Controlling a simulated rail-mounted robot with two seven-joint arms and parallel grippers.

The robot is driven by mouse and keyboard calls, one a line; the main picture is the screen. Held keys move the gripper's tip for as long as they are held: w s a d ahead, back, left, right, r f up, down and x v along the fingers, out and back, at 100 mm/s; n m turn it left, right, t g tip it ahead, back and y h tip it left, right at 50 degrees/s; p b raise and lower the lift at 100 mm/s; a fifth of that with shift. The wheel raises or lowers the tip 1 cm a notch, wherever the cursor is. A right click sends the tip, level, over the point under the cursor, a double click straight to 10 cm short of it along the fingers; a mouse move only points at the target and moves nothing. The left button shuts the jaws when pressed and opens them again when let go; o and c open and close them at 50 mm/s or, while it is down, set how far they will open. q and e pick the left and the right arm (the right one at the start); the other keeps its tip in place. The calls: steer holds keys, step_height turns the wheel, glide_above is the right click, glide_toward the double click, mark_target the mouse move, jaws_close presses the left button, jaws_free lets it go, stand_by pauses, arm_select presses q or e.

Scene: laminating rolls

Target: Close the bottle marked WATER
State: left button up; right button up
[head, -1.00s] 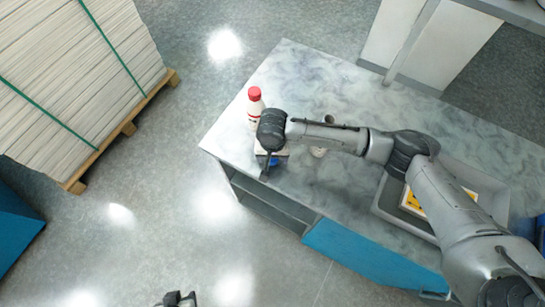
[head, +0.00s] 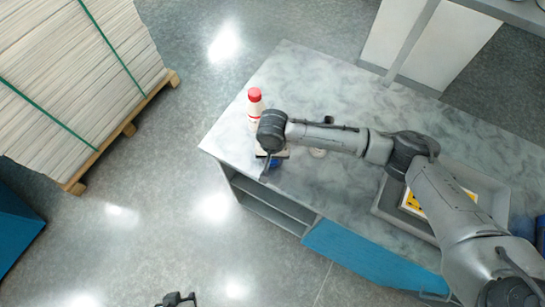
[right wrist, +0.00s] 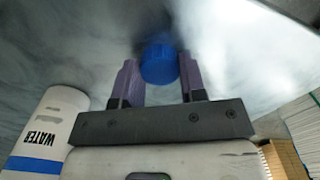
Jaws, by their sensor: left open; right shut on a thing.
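The bottle marked WATER (right wrist: 42,130) is white with a blue band and shows at the left of the right wrist view, beside my right gripper and apart from its fingers. Its mouth is not clear there. My right gripper (right wrist: 160,80) is shut on a blue cap (right wrist: 160,62), which sits between its fingertips. In the head view my right gripper (head: 268,168) is over the table's near left end, and the cap is mostly hidden. A pale round piece (head: 318,152) shows beside my right forearm; I cannot tell whether it is the bottle. My left gripper (head: 176,300) is open and empty, low over the floor.
A white bottle with a red cap (head: 254,95) stands just behind my right gripper on the grey table (head: 300,75). A grey tray (head: 388,212) with a yellow-marked item lies at the right. A strapped stack on a pallet (head: 75,70) stands left, beyond open floor.

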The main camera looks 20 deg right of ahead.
steer(key=shift+r, duration=0.55)
step_height(320, 180, up, 4)
steer(key=shift+f+p, duration=0.25)
steer(key=shift+p, duration=0.2)
arm_select(q)
step_height(320, 180, up, 3)
steer(key=shift+f+p, duration=0.15)
steer(key=shift+p, duration=0.75)
arm_select(e)
steer(key=s+d+r, duration=0.6)
steer(key=s+d, duration=0.1)
steer(key=s, duration=0.2)
steer(key=shift+s+r, duration=0.15)
steer(key=shift+r, duration=0.1)
